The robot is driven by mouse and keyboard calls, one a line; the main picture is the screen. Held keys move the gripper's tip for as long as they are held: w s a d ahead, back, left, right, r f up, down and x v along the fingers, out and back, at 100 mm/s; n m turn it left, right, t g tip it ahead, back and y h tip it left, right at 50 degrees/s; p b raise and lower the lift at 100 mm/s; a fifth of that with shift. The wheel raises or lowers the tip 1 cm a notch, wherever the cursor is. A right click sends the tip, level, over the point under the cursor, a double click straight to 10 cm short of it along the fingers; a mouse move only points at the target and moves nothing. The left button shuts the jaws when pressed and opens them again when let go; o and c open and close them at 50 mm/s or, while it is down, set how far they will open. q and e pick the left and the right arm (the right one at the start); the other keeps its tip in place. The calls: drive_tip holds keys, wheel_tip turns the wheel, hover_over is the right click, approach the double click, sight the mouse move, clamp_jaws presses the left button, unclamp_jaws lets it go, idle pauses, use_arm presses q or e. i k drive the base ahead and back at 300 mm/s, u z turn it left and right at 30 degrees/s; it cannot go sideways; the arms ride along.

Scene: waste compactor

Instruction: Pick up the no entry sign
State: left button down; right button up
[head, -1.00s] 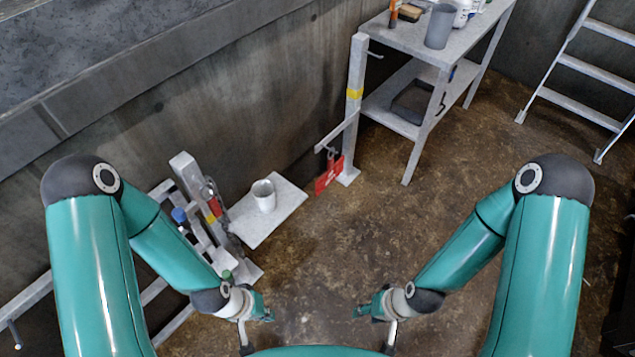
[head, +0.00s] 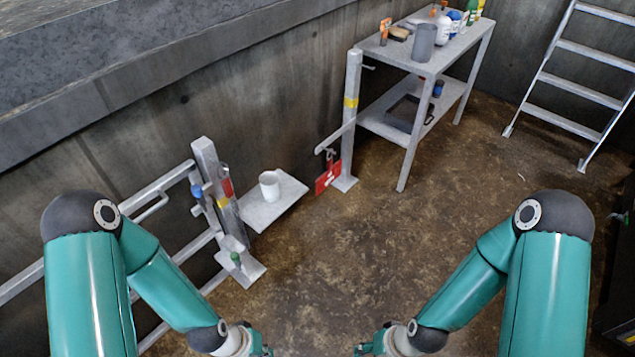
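A small red sign with a white mark (head: 328,178) hangs at the lower end of the grey post (head: 351,115), below a short bar that sticks out to the left. It is seen at an angle, and its marking is too small to read. My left gripper (head: 262,350) and my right gripper (head: 364,350) are at the bottom edge, partly cut off. Both are well apart from the sign, and their fingers are too small and cropped to tell open from shut. Nothing held is visible.
A grey shelf table (head: 395,47) with bottles and a grey cup stands behind the post. A ladder (head: 570,100) leans at the right. At left are a railing post (head: 215,180) and a low platform (head: 255,212) with a white cup (head: 269,185). The brown floor between is clear.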

sight(332, 173)
drive_tip(key=i, duration=1.05)
drive_tip(key=z, duration=2.25)
drive_tip(key=k, duration=1.25)
drive_tip(key=u, duration=0.15)
drive_tip(key=i, duration=0.8)
drive_tip(key=u, duration=0.45)
